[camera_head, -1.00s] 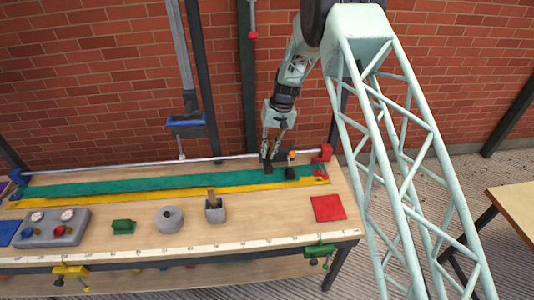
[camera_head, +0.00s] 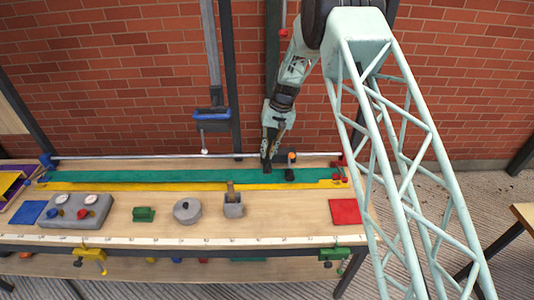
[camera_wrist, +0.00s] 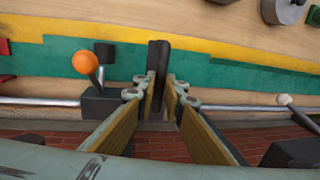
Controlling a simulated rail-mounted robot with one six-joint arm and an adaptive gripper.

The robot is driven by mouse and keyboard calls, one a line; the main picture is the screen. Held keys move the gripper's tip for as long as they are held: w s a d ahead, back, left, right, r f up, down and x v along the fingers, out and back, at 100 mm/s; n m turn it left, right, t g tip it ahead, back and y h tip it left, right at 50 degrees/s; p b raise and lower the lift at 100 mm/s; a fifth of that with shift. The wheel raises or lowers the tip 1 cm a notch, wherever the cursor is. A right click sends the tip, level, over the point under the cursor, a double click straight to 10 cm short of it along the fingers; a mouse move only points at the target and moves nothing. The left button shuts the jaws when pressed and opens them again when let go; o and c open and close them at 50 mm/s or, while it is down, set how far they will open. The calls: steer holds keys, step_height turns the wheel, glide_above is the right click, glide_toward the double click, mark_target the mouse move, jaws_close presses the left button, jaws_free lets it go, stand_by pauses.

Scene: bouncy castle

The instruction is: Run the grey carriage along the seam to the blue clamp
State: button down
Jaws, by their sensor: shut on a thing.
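The grey carriage is a dark grey block (camera_wrist: 98,103) on the thin metal rail, with an orange ball lever (camera_wrist: 86,63) and a dark upright handle (camera_wrist: 157,70). My gripper (camera_head: 267,160) is low over the back of the bench, shut on the handle, its fingers on both sides of it in the wrist view. In the head view the orange ball (camera_head: 292,157) is just right of my gripper. The blue clamp (camera_head: 46,160) is at the far left end of the rail. The green strip (camera_head: 150,176) meets the yellow strip (camera_head: 130,186) along a seam.
A red clamp (camera_head: 339,161) is at the right rail end. A larger blue clamp (camera_head: 212,113) hangs on a post behind the bench, its white-tipped screw above the rail. A grey control box (camera_head: 75,211), green block (camera_head: 144,214) and grey pots stand in front of the strips.

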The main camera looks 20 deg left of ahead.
steer(key=c, duration=2.7)
jaws_free()
steer(key=shift+r, duration=0.1)
steer(key=shift+w+d+r, duration=0.1)
steer(key=shift+d+r, duration=0.3)
steer(key=shift+r, duration=1.55)
steer(key=shift+w+d+r, duration=0.15)
steer(key=shift+d+r, duration=0.25)
steer(key=shift+r, duration=1.5)
steer(key=shift+w+d+r, duration=0.1)
steer(key=shift+d+r, duration=0.3)
steer(key=shift+r, duration=1.55)
